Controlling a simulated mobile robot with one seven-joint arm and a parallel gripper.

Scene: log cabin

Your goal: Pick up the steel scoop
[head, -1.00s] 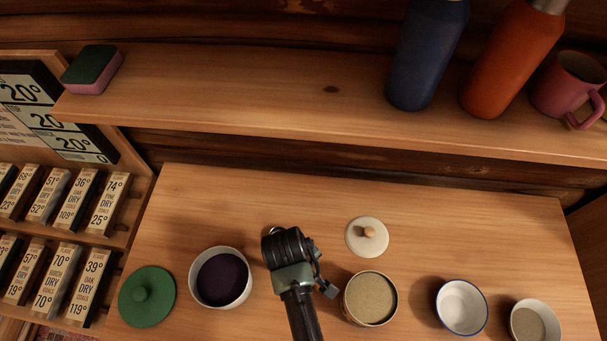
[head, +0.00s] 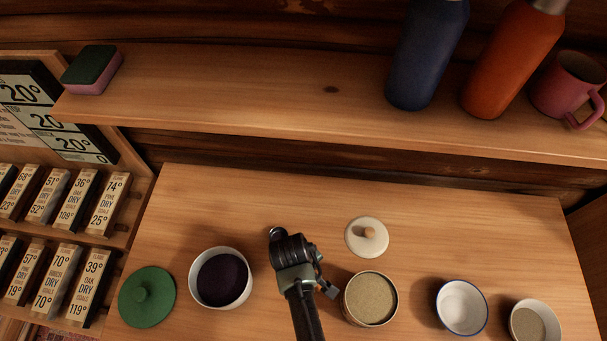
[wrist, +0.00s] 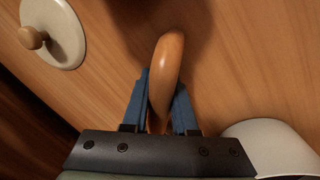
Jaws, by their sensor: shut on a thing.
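The steel scoop shows in the wrist view as a smooth, curved, shiny piece (wrist: 166,62) tinted orange-brown like the wood around it. My gripper (wrist: 162,84) is shut on it, with one blue finger on each side. In the head view, a small shiny curved bit of the scoop (head: 275,233) shows past the far left side of my gripper (head: 288,247); the rest is hidden behind it. A dark shadow lies beyond the scoop in the wrist view. I cannot tell how far it is above the table.
On the table (head: 450,220), a bowl of dark contents (head: 221,279) and a green lid (head: 147,296) are left of my gripper. A cream lid (head: 367,237), a tan-filled canister (head: 369,299), a blue-rimmed bowl (head: 461,307) and a small bowl (head: 535,322) are right. A shelf (head: 300,100) overhangs behind.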

